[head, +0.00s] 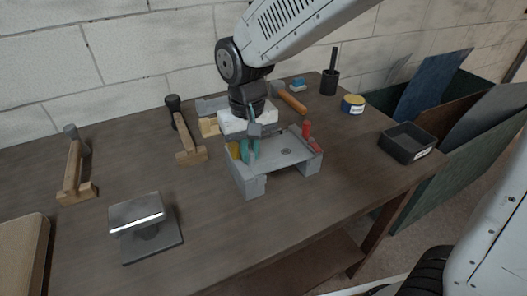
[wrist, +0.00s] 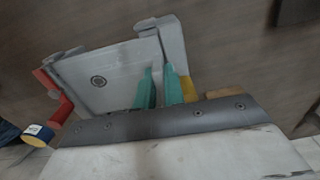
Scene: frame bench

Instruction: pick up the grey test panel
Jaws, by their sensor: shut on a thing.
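The grey test panel (head: 285,156) is a flat plate with a round dark mark, set in a grey blocky holder (head: 250,187) on the bench. The panel also shows in the wrist view (wrist: 105,75). My gripper (head: 250,150) points down at the left end of the panel, and its teal fingers show close together in the wrist view (wrist: 160,88). They are shut on a thin grey part at the panel's edge. The exact contact is partly hidden. The panel looks level and low at the holder; I cannot tell if it is clear of it.
A red handle (head: 306,130) stands at the holder's right end and a yellow piece (head: 234,149) at its left. A grey stand (head: 150,248), mallets and a dark tray (head: 407,142) lie around. The front middle of the bench is clear.

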